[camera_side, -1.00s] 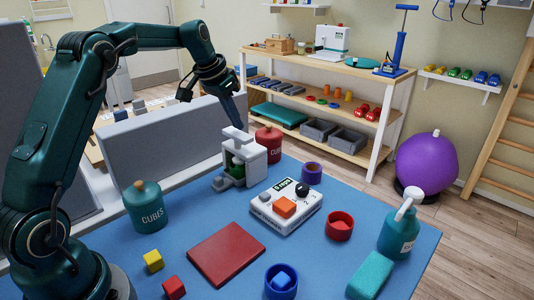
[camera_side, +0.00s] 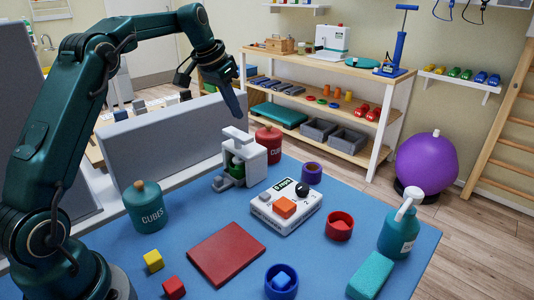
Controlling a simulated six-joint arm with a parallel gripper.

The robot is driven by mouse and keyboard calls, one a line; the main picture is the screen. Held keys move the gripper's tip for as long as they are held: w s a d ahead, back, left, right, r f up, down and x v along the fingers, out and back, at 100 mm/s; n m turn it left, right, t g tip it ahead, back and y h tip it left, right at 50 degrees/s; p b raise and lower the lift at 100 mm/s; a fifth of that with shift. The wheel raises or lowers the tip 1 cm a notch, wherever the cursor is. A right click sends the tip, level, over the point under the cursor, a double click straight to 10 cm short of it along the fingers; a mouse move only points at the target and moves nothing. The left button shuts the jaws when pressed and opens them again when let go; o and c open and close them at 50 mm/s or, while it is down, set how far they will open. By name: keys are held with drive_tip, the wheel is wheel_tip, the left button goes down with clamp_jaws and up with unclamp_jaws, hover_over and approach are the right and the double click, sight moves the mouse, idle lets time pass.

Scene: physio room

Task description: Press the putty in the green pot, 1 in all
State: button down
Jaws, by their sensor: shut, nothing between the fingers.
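A small white press (camera_side: 257,157) stands at the back of the blue mat. A green pot (camera_side: 237,169) sits inside the press, partly hidden by its frame. I cannot make out the putty in it. The press's pale top piece (camera_side: 237,134) is raised above the pot. My gripper (camera_side: 240,113) is shut and empty, pointing down in the air just above the press, apart from it.
A white box with an orange button and a dial (camera_side: 275,216) stands right of the press. A green CUBES jar (camera_side: 145,209), a red jar (camera_side: 268,145), a red pad (camera_side: 226,253), small cups, cubes and a teal pump bottle (camera_side: 399,230) surround it. A grey panel (camera_side: 160,140) stands behind.

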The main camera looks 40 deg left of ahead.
wheel_tip(320, 180, up, 4)
drive_tip(key=shift+f, duration=0.1)
idle(0.4)
drive_tip(key=shift+d, duration=0.1)
drive_tip(key=s+d+r+m+t, duration=0.2)
drive_tip(key=s+d+r, duration=0.8)
drive_tip(key=s+d, duration=0.15)
drive_tip(key=s+d+f+n+g, duration=0.1)
drive_tip(key=s+d+f, duration=0.3)
drive_tip(key=s+f, duration=1)
drive_tip(key=shift+s+d+f+n, duration=0.15)
drive_tip(key=shift+f+n, duration=0.35)
drive_tip(key=shift+f, duration=0.2)
